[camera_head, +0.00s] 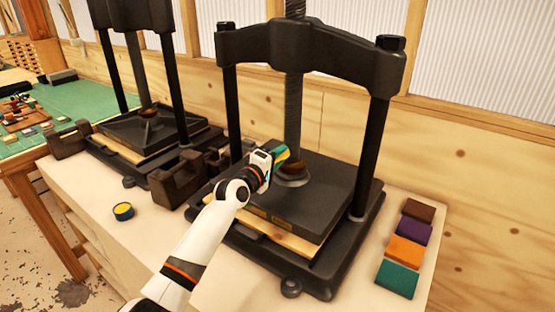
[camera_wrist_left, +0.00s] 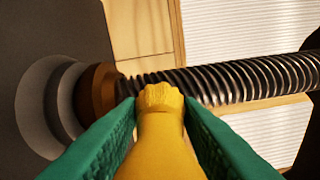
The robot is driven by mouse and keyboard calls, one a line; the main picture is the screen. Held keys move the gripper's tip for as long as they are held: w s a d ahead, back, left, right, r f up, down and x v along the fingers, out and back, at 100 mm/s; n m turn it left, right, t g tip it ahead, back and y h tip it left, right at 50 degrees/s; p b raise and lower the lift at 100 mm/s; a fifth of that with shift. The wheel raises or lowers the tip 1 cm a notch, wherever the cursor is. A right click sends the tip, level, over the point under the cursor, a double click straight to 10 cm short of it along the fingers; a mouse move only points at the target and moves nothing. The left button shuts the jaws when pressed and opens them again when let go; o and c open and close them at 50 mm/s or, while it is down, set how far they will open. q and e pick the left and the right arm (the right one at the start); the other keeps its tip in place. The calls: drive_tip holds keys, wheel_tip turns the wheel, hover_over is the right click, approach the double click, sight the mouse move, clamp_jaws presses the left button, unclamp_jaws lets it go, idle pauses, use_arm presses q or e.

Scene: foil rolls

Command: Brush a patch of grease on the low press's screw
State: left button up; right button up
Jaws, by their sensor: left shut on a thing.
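The nearer press (camera_head: 312,50) has a dark threaded screw (camera_head: 293,110) running down to a round foot on a dark plate. In the left wrist view the screw (camera_wrist_left: 230,82) runs across the picture, with a brown band (camera_wrist_left: 98,92) at its lower end; I cannot tell whether this is a collar or grease. My left gripper (camera_head: 278,157) is beside the screw's lower end. Its green pads are shut on a yellow brush (camera_wrist_left: 160,145), whose tip overlaps the screw's edge beside the brown band. I cannot tell if it touches. My right gripper is out of view.
A second press (camera_head: 150,130) stands behind at left. Dark blocks (camera_head: 176,178) lie between the presses. A small round tin (camera_head: 123,211) sits on the table's left. Coloured blocks (camera_head: 405,250) lie in a row at right. The nearer press's posts flank the screw.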

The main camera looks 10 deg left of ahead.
sight(288, 121)
use_arm(q)
drive_tip(key=shift+w+d+b, duration=0.25)
drive_tip(key=shift+w+b, duration=0.1)
drive_tip(key=shift+w, duration=0.2)
drive_tip(key=shift+r, duration=0.15)
wheel_tip(288, 121, up, 3)
drive_tip(key=p, duration=0.3)
drive_tip(key=shift+s, duration=0.15)
wheel_tip(288, 121, up, 2)
drive_tip(key=shift+r+p, duration=0.25)
drive_tip(key=shift+p, duration=0.95)
drive_tip(key=shift+r+p, duration=0.3)
drive_tip(key=shift+r, duration=0.1)
drive_tip(key=shift+r+p, duration=1.5)
drive_tip(key=shift+r, duration=0.3)
wheel_tip(288, 121, up, 3)
drive_tip(key=p, duration=0.2)
drive_tip(key=shift+f+p, duration=0.2)
drive_tip(key=shift+p, duration=0.1)
drive_tip(key=shift+f+b, duration=1.5)
drive_tip(key=shift+f, duration=0.35)
